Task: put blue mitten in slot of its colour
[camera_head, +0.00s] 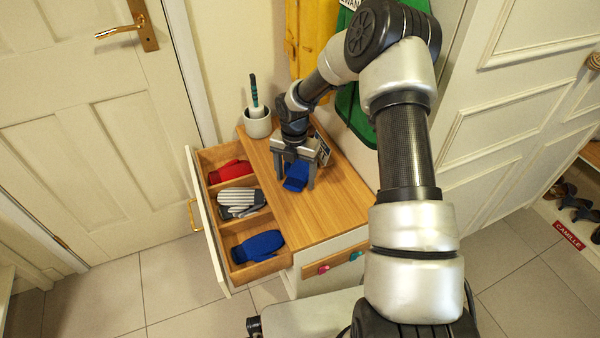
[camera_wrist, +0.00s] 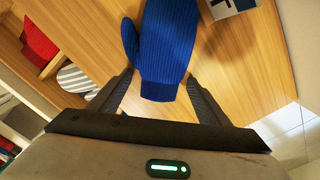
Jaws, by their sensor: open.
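A blue mitten (camera_head: 296,176) lies on the wooden top of the cabinet; in the wrist view the blue mitten (camera_wrist: 165,50) reaches in between my fingers, its cuff toward me. My gripper (camera_head: 293,180) is open, pointing down over the mitten with a finger on either side; in the wrist view my gripper (camera_wrist: 160,95) shows gaps beside the cuff. The open drawer (camera_head: 222,271) has three slots in a row: a red mitten (camera_head: 230,171) in the far one, a grey-and-white striped mitten (camera_head: 240,199) in the middle, another blue mitten (camera_head: 258,246) in the near one.
A white pot (camera_head: 257,123) with a green-handled brush stands at the back left of the top. A small card (camera_head: 321,149) stands behind my gripper. Yellow and green garments hang behind. The near part of the top (camera_head: 320,220) is clear.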

